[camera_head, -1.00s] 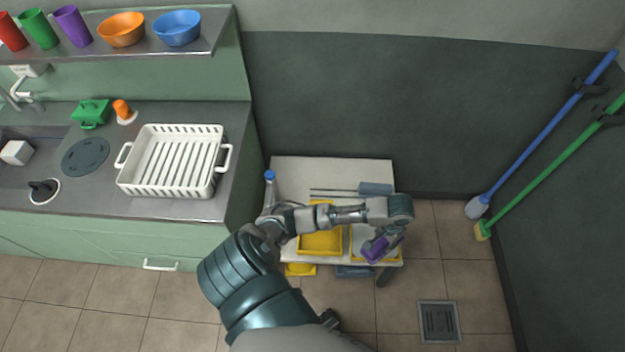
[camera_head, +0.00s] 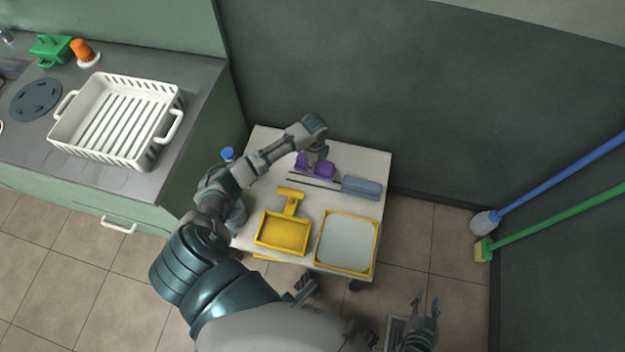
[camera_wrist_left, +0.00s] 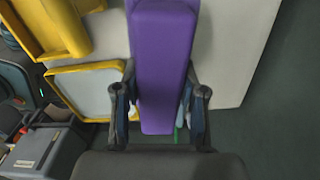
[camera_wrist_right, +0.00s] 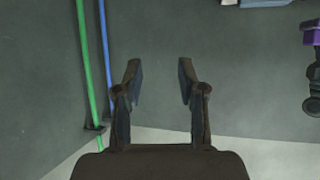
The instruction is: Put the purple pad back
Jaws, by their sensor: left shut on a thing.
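The purple pad (camera_head: 318,167) is at the back of the white table (camera_head: 357,157) in the head view. My left gripper (camera_head: 314,158) is shut on it from above. In the left wrist view the purple pad (camera_wrist_left: 162,65) runs lengthwise between the two fingers of my left gripper (camera_wrist_left: 160,105). I cannot tell whether the pad touches the table top. My right gripper (camera_head: 428,306) is open and empty off the table's front right; its spread fingers show in the right wrist view (camera_wrist_right: 159,85).
A white rack (camera_head: 118,119) stands on the left counter. Blue (camera_head: 560,178) and green (camera_head: 560,215) poles lean at the right wall.

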